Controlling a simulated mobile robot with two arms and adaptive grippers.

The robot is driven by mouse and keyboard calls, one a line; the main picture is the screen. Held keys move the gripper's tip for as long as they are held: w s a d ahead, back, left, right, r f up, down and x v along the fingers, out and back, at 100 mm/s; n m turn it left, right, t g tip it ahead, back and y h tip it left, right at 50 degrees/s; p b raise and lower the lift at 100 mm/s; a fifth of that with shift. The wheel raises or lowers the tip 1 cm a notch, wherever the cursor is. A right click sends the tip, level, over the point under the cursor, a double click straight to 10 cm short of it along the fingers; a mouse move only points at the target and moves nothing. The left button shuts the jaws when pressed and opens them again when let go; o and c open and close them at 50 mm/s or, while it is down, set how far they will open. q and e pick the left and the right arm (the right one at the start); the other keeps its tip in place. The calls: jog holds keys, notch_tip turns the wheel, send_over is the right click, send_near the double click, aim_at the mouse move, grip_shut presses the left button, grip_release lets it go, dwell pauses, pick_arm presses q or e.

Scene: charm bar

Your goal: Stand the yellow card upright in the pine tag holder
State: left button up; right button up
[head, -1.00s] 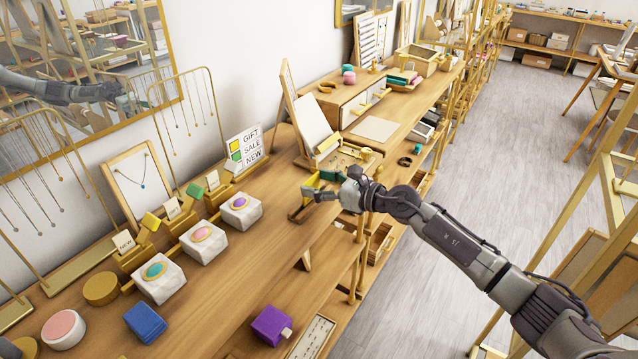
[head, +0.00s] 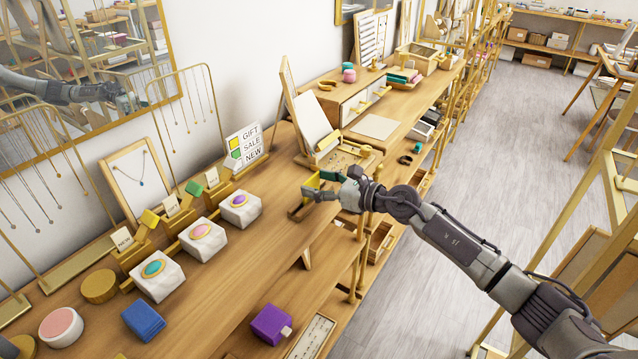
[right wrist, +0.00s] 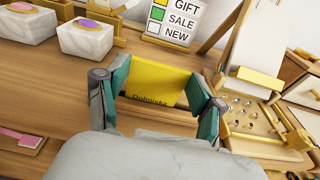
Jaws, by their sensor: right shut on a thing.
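The yellow card (head: 310,187) is in my right gripper (head: 322,188), above the front edge of the wooden counter. In the right wrist view the yellow card (right wrist: 155,80) stands between the teal finger pads of my gripper (right wrist: 158,92), with dark lettering along its lower edge. A small wooden piece (head: 297,214) shows just below the card, partly hidden; I cannot tell whether it is the pine tag holder or whether the card touches it. Other wooden tag stands (head: 150,238) with small cards are in a row at the left. My left gripper is not in view.
A GIFT, SALE, NEW sign (head: 245,143) stands at the wall. Marble blocks (head: 202,236) with oval pieces are to the left. A tray with small studs (right wrist: 255,122) and a leaning board (head: 312,125) are beyond the gripper. A purple box (head: 270,324) sits near the front. Bare counter lies left of the gripper.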

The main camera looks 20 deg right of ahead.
jog(key=o, duration=0.9)
jog(key=v, duration=1.2)
